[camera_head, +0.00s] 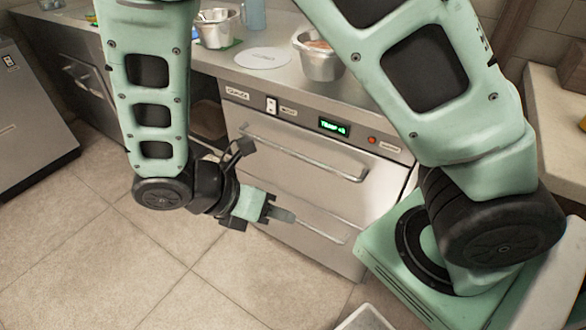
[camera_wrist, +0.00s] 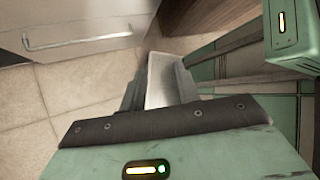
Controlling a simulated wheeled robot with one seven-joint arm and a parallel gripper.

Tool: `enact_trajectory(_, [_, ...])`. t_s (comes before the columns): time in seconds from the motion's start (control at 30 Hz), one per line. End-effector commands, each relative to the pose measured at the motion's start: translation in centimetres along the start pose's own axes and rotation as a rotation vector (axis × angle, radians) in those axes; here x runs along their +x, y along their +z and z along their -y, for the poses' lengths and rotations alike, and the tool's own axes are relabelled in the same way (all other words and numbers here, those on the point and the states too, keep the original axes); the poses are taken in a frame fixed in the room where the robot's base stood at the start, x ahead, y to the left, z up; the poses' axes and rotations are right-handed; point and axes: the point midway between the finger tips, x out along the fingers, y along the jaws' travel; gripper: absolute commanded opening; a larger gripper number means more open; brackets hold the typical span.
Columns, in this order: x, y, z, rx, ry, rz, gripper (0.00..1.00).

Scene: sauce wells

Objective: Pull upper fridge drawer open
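The steel under-counter fridge stands in the middle of the head view. Its upper drawer (camera_head: 285,170) is closed, with a horizontal bar handle (camera_head: 315,160) below the control panel. The lower drawer (camera_head: 300,240) is also closed and has its own bar handle (camera_head: 325,232). My gripper (camera_head: 284,215) is in front of the drawer fronts, lower than the upper handle and apart from it. In the wrist view the fingers (camera_wrist: 160,82) stand apart with nothing held; a pale surface shows beyond the gap. A bar handle (camera_wrist: 80,42) shows at upper left there; I cannot tell which drawer's.
The steel counter (camera_head: 280,80) above holds a metal pot (camera_head: 320,62), a smaller metal container (camera_head: 217,30) and a white round plate (camera_head: 262,58). Tiled floor (camera_head: 150,270) in front of the fridge is clear at left.

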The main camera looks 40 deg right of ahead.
Motion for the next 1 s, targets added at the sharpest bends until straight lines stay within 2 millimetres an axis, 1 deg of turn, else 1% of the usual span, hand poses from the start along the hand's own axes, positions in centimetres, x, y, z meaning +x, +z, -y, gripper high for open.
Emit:
enact_trajectory(0.03, [2.9, -0.9, -2.1, -0.116, -0.035, 0.105, 0.32])
enact_trajectory(0.1, [5.2, -0.7, -4.3, -0.276, -0.089, 0.247, 0.32])
enact_trajectory(0.17, [6.8, -0.4, -6.2, -0.405, -0.144, 0.37, 0.32])
enact_trajectory(0.2, [7.7, -0.2, -7.5, -0.488, -0.187, 0.454, 0.32])
enact_trajectory(0.3, [9.2, 0.4, -10.4, -0.668, -0.307, 0.65, 0.32])
enact_trajectory(0.33, [9.4, 0.5, -11.2, -0.712, -0.345, 0.703, 0.32])
enact_trajectory(0.4, [9.6, 0.7, -12.9, -0.799, -0.43, 0.814, 0.32])
enact_trajectory(0.5, [9.5, 0.9, -14.6, -0.884, -0.533, 0.935, 0.32])
enact_trajectory(0.6, [9.1, 0.9, -15.7, -0.93, -0.601, 1.006, 0.32])
enact_trajectory(0.77, [9.0, 1.6, -16.1, -0.953, -0.643, 1.042, 0.32])
enact_trajectory(0.87, [9.5, 2.7, -16.0, -0.952, -0.645, 1.041, 0.32])
enact_trajectory(1.0, [10.6, 5.2, -15.9, -0.951, -0.645, 1.039, 0.32])
